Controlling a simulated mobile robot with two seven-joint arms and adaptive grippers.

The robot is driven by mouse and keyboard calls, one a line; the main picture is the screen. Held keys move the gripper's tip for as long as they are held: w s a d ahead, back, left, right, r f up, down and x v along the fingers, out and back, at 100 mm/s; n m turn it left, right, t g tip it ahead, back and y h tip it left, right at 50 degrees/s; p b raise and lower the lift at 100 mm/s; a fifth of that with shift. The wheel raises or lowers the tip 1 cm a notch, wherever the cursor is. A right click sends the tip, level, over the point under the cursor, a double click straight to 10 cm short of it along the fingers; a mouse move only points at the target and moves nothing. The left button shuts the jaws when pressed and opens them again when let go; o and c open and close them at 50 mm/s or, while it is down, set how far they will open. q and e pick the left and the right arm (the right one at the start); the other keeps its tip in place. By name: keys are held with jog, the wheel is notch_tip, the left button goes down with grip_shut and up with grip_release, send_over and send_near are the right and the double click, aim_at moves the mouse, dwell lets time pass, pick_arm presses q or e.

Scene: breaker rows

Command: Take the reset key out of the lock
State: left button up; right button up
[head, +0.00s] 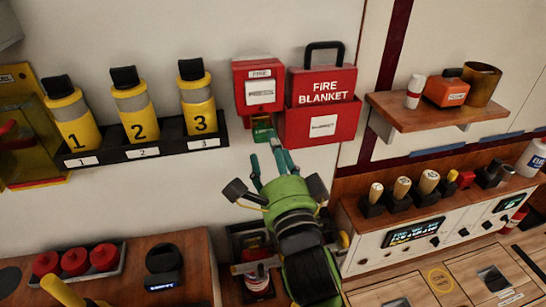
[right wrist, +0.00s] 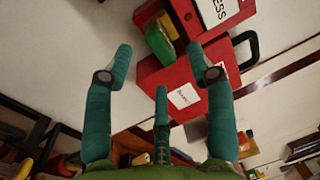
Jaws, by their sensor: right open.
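A red fire call box (head: 259,88) with a white label hangs on the wall. A green piece (head: 263,130), which looks like the reset key's tag, sits at its lower edge. In the right wrist view the green piece (right wrist: 160,47) stands out beside a yellowish part (right wrist: 168,22) under the red box; the lock itself is not clear. My right gripper (head: 271,160) is open and empty, just below the green piece in the head view. In the right wrist view its teal fingertips (right wrist: 160,58) are spread, with the green piece beyond and between them, apparently untouched. My left gripper is not in view.
A red fire blanket box (head: 319,88) hangs close on the right. A black rack (head: 145,148) with yellow numbered canisters is on the left. A wooden shelf (head: 450,112) and a control panel (head: 410,235) with handles stand at the right.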

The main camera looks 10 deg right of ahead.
aim_at(267, 142)
jog(key=w, duration=0.2)
jog(key=w+p, duration=0.1)
jog(key=shift+w+r+p, duration=0.3)
jog(key=shift+w+r, duration=0.05)
jog(key=shift+w, duration=0.35)
jog(key=shift+w+f, duration=0.1)
jog(key=shift+w, duration=0.1)
grip_shut()
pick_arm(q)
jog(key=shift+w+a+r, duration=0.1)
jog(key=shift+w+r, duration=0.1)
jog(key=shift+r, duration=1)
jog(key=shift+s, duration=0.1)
pick_arm(e)
jog(key=shift+s, duration=0.2)
